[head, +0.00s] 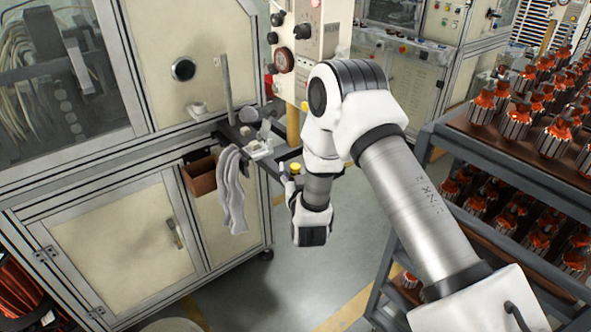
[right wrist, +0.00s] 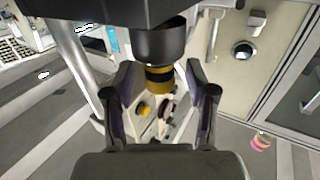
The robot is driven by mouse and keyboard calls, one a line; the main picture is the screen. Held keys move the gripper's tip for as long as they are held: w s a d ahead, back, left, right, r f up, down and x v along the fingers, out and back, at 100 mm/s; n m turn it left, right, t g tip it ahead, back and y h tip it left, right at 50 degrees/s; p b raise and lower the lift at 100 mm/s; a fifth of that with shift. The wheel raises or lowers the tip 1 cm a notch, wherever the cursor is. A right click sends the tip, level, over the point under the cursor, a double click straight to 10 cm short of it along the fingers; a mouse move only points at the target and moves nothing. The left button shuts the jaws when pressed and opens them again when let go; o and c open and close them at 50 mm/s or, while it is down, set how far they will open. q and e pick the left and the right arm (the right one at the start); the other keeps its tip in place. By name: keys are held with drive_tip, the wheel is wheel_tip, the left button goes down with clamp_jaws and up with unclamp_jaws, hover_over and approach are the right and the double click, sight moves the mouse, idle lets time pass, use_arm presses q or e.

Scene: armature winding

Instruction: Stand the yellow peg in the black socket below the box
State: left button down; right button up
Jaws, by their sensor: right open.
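The yellow peg (right wrist: 159,78), with dark bands, stands in the black socket (right wrist: 162,43) in the right wrist view, where the scene appears upside down. The peg's far end is inside the socket and hidden. My right gripper (right wrist: 160,72) is open, with one finger on each side of the peg and a gap visible on both sides. In the head view a small yellow top (head: 295,168) shows beside my right wrist, below the control box (head: 303,45). My arm hides most of the gripper there. My left gripper is not in view.
A grey cloth (head: 232,190) and a brown bin (head: 200,175) hang on the cabinet front. A dark ledge with a metal rod (head: 226,88) is close to the left of my arm. A rack (head: 475,145) of copper-wound armatures stands right. Floor below is clear.

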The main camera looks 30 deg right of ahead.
drive_tip(key=v, duration=1.2)
drive_tip(key=s+a+f+n+g+y+b, duration=0.15)
drive_tip(key=s+f+g+y, duration=0.35)
drive_tip(key=f, duration=0.7)
drive_tip(key=s+a+f+n+g+b, duration=0.1)
drive_tip(key=s+a+f+g+b, duration=0.15)
drive_tip(key=s+f, duration=0.7)
drive_tip(key=s+a+f+n+g+y, duration=0.1)
drive_tip(key=s+a+f+g, duration=0.1)
drive_tip(key=s, duration=0.4)
drive_tip(key=s+a+f+n+g+y+p, duration=0.1)
drive_tip(key=s+a+f+g+y, duration=0.1)
drive_tip(key=s+f+g, duration=0.3)
drive_tip(key=shift+s+a+f+g, duration=0.2)
drive_tip(key=shift+s+a+g, duration=0.25)
drive_tip(key=shift+g, duration=0.4)
